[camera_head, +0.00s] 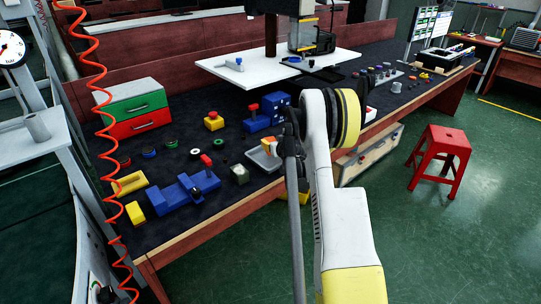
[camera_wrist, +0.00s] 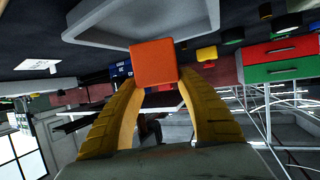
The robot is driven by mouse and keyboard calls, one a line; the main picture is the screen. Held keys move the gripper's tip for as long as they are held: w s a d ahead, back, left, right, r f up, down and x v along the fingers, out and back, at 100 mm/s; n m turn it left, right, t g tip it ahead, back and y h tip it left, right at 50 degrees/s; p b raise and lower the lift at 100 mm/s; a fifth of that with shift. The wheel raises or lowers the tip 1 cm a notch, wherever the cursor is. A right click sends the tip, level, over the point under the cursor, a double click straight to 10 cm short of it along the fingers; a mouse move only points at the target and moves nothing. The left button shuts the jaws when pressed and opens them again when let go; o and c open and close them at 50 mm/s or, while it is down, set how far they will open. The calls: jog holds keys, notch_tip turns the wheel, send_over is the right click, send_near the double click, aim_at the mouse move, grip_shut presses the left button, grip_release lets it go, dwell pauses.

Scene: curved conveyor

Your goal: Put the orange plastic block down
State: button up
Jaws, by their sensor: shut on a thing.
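The orange plastic block (camera_wrist: 154,63) is in the middle of the wrist view. My gripper (camera_wrist: 155,82) has its two yellow fingers shut on the block, one on each side. A grey tray (camera_head: 263,158) lies on the dark workbench (camera_head: 215,217) beside my arm. It also shows at the top of the wrist view (camera_wrist: 85,30), close to the block. I cannot tell whether the block touches the tray.
A red-green drawer box (camera_head: 135,110) stands at the back left. A white raised board (camera_head: 330,62) overhangs the back. A red stool (camera_head: 443,150) stands right.

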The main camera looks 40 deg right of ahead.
jog(key=shift+w+a+f, duration=0.1)
jog(key=shift+w+f, duration=0.1)
notch_tip(320, 180, down, 4)
jog(key=shift+f+b, duration=0.1)
jog(key=shift+b, duration=1.15)
jog(key=shift+r, duration=0.2)
jog(key=shift+f, duration=0.15)
jog(key=o, duration=1.2)
